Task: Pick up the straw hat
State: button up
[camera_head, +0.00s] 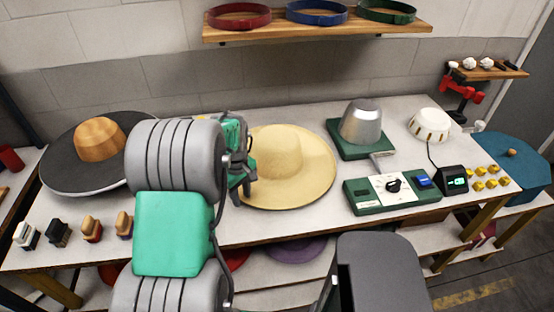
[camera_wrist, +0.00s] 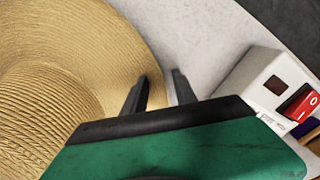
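The straw hat (camera_head: 290,165) lies brim down on the white workbench, right of my arm. Its woven brim fills the left of the wrist view (camera_wrist: 60,70). My gripper (camera_head: 246,168) is at the hat's left side in the head view, its tips partly hidden there. In the wrist view my gripper (camera_wrist: 160,92) has its two dark fingers apart, with a gap between them. The left finger is over the brim and the right finger is beside its edge, over the bench. I cannot tell how far above the bench the tips are.
A white box with a red switch (camera_wrist: 250,85) stands close right in the wrist view. On the bench (camera_head: 225,230) are a black-brimmed hat (camera_head: 60,165), brushes (camera_head: 92,228), a metal hat block (camera_head: 361,122) and a green control panel (camera_head: 375,200). A shelf (camera_head: 310,28) hangs behind.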

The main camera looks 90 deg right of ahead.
grip_shut()
jog(key=shift+r, duration=0.15)
dwell(0.5)
notch_tip(320, 180, up, 18)
jog(key=b, duration=0.2)
jog(key=c, duration=0.6)
grip_release()
jog(key=shift+w, duration=0.1)
grip_shut()
dwell(0.6)
